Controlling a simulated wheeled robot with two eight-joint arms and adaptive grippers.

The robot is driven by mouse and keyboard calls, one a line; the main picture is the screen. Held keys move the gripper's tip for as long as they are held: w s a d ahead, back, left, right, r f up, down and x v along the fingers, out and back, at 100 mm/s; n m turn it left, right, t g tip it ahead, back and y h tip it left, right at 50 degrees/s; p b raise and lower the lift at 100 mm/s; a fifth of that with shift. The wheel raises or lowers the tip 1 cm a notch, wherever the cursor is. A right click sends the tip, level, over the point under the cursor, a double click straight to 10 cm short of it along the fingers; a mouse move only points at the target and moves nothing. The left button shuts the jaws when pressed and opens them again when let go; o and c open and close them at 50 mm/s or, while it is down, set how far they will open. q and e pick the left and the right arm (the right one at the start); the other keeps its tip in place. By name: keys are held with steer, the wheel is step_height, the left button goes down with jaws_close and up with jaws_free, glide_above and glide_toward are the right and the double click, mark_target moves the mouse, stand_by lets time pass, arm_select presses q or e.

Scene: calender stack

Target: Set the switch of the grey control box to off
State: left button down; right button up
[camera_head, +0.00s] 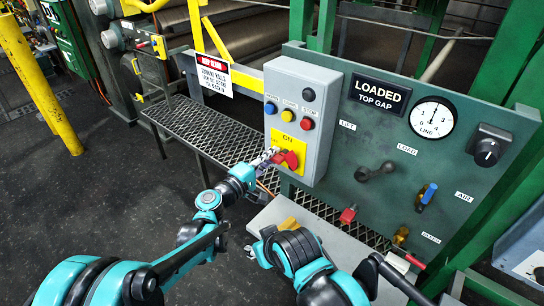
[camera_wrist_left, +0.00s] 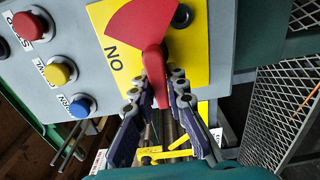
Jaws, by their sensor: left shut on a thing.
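The grey control box (camera_head: 312,85) stands on the green panel. Its red switch handle (camera_head: 290,159) sits on a yellow plate marked "ON", low on the box's front. The handle also shows in the left wrist view (camera_wrist_left: 151,35), where its narrow end points down between my fingers. My left gripper (camera_head: 271,156) is at the handle from the left, shut on its narrow end. Its fingertips also show in the left wrist view (camera_wrist_left: 163,80). My right arm is low in the head view, apart from the box; its finger state is unclear.
Blue, yellow and red buttons (camera_head: 307,124) and a black knob (camera_head: 308,94) lie above the switch. Right of the box are a dial gauge (camera_head: 432,117), a dark crank (camera_head: 375,171) and valve handles. A mesh shelf (camera_head: 222,137) runs behind my left wrist.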

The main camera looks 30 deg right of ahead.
stand_by(0.3)
arm_select(q)
steer(key=c, duration=1.5)
jaws_free()
steer(key=v, duration=1.2)
steer(key=shift+w, duration=0.1)
steer(key=s+a+f+m+y, duration=0.1)
steer(key=s+a+y, duration=0.4)
steer(key=a, duration=0.8)
steer(key=s+a+f+m+y, duration=0.2)
steer(key=s+a+f+y, duration=0.2)
steer(key=a, duration=0.9)
steer(key=s+a+f+m+y, duration=0.1)
steer(key=s+a+f+y, duration=0.1)
steer(key=s+a+y, duration=0.5)
steer(key=a, duration=0.6)
steer(key=shift+s+f+m+y, duration=0.25)
steer(key=shift+f+m+y, duration=0.05)
